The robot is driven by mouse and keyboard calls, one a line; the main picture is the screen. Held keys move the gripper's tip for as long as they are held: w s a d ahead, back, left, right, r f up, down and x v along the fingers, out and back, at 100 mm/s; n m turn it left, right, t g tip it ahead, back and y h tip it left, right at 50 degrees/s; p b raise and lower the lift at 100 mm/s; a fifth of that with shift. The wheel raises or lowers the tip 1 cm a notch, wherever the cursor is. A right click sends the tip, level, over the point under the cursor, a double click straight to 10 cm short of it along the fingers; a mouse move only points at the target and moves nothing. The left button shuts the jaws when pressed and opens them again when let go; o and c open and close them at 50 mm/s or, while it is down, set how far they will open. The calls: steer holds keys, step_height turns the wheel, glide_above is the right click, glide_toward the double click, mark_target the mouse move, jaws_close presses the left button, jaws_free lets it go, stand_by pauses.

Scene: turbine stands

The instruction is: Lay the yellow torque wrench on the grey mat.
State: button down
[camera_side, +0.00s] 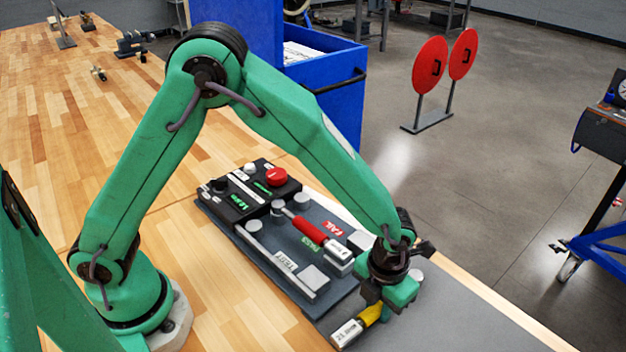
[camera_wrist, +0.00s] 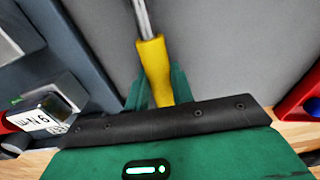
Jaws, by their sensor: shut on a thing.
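The yellow torque wrench (camera_side: 370,314) is in my gripper (camera_side: 378,300) at the lower right of the side view. A pale block with a number on it (camera_side: 346,333) shows at its near end. In the wrist view its yellow handle (camera_wrist: 154,72) sits between my fingers (camera_wrist: 156,96), and its metal shaft runs up out of the picture. The grey mat (camera_side: 455,312) lies below and to the right of my gripper; it also fills the middle of the wrist view (camera_wrist: 225,50). I cannot tell whether the wrench touches the mat.
A dark test rig (camera_side: 318,266) stands left of my gripper, with a red-handled wrench (camera_side: 308,232) on it and a black control box (camera_side: 250,190) with a red button behind. A red and blue thing (camera_wrist: 304,100) shows at the wrist view's right edge. The mat's visible right part is clear.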

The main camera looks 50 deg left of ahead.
mark_target(378, 305)
steer(key=shift+f, duration=0.15)
steer(key=c, duration=1.1)
jaws_free()
steer(key=shift+a+f, duration=0.1)
steer(key=shift+a, duration=0.1)
steer(key=shift+c, duration=1)
steer(key=o, duration=0.3)
steer(key=shift+r, duration=0.45)
steer(key=shift+o, duration=0.2)
steer(key=shift+r, duration=3.2)
